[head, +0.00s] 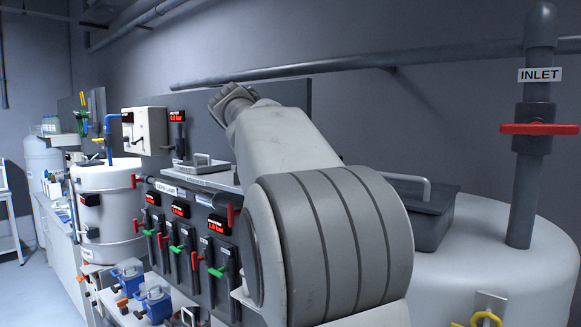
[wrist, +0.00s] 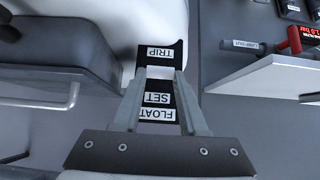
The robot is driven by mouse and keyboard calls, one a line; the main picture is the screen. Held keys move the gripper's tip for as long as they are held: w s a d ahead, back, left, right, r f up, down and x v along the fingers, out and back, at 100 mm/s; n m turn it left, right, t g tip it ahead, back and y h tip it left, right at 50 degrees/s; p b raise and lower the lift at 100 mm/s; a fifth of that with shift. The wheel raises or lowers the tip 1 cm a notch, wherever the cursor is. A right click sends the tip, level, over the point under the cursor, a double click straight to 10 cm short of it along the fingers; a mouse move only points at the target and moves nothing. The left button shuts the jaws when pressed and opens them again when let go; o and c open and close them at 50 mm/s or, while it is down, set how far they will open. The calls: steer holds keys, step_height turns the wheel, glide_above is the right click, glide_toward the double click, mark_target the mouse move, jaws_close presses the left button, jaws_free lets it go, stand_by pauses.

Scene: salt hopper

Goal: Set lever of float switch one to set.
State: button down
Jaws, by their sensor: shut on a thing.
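In the wrist view, the float switch plate (wrist: 160,100) is black with white labels, upside down in the picture. TRIP is at the far end, then SET, then FLOAT nearest my gripper. My gripper (wrist: 158,73) is over this plate, its two fingers on either side of a short pale bar between the fingertips. It is shut on this bar, which seems to be the lever. The bar lies between the TRIP and SET labels, close to TRIP. In the head view my arm hides the switch, and I cannot make out my gripper there.
In the wrist view a dark lidded box (wrist: 70,60) is on the left and a white shelf (wrist: 262,78) with a red handle (wrist: 293,42) on the right. In the head view an inlet pipe (head: 533,190) with a red valve handle (head: 540,129) stands on a white tank (head: 470,260).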

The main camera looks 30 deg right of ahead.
steer(key=shift+d+r+y+p, duration=0.2)
steer(key=shift+r+y+p, duration=0.25)
steer(key=shift+p, duration=0.6)
steer(key=shift+w+p, duration=0.1)
steer(key=shift+p, duration=0.25)
steer(key=shift+c, duration=2.2)
jaws_free()
steer(key=v, duration=1.7)
steer(key=shift+w+r, duration=0.2)
steer(key=shift+r, duration=0.1)
steer(key=shift+d, duration=0.1)
